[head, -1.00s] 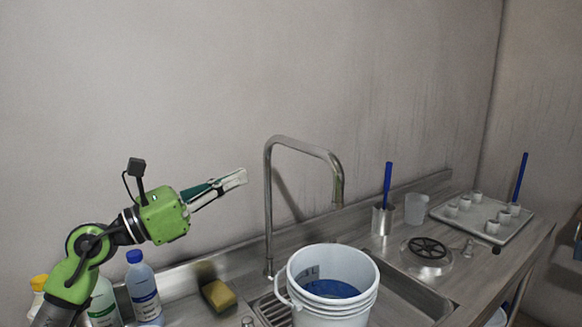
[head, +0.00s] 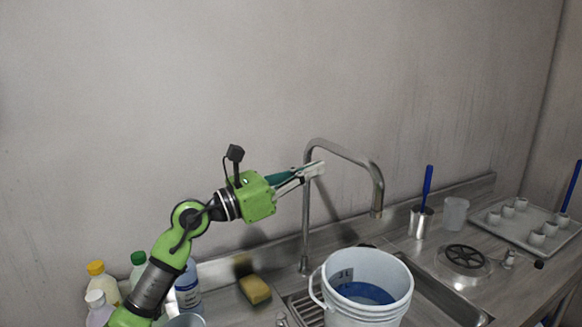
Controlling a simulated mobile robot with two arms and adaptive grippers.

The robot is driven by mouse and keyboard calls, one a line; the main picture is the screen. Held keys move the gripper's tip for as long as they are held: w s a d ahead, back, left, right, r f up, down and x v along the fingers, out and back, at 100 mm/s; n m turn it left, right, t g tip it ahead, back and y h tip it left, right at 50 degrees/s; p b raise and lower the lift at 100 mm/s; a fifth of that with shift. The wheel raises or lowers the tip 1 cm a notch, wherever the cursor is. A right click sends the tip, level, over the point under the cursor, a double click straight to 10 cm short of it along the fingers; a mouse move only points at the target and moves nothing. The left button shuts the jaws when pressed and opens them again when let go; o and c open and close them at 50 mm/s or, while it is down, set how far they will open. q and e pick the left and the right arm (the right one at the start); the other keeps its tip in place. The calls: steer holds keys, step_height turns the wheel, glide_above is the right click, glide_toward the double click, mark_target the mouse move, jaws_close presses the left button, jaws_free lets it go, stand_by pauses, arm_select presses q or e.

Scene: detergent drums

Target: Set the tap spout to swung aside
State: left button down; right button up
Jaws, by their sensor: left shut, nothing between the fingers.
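The steel tap (head: 350,155) rises behind the sink. Its upright bends over at the top and the spout reaches to the right, with the outlet pointing down above and behind the white bucket. My left gripper (head: 314,170) is shut and empty. Its fingertips overlap the tap's upright just below the bend and appear in front of it. I cannot tell whether they touch it. My right gripper is not in view.
A white bucket (head: 372,312) with blue contents stands below the spout. A yellow sponge (head: 256,290) and several bottles (head: 98,285) are at the left. A steel holder (head: 420,222) with a blue-handled tool, a clear beaker (head: 455,213) and a tray (head: 555,239) of white cups stand at right.

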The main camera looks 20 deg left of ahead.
mark_target(344, 157)
arm_select(q)
steer(key=p+x, duration=0.1)
steer(key=x, duration=0.4)
steer(key=shift+r+p, duration=0.1)
steer(key=shift+p, duration=0.3)
steer(key=shift+w+d, duration=0.15)
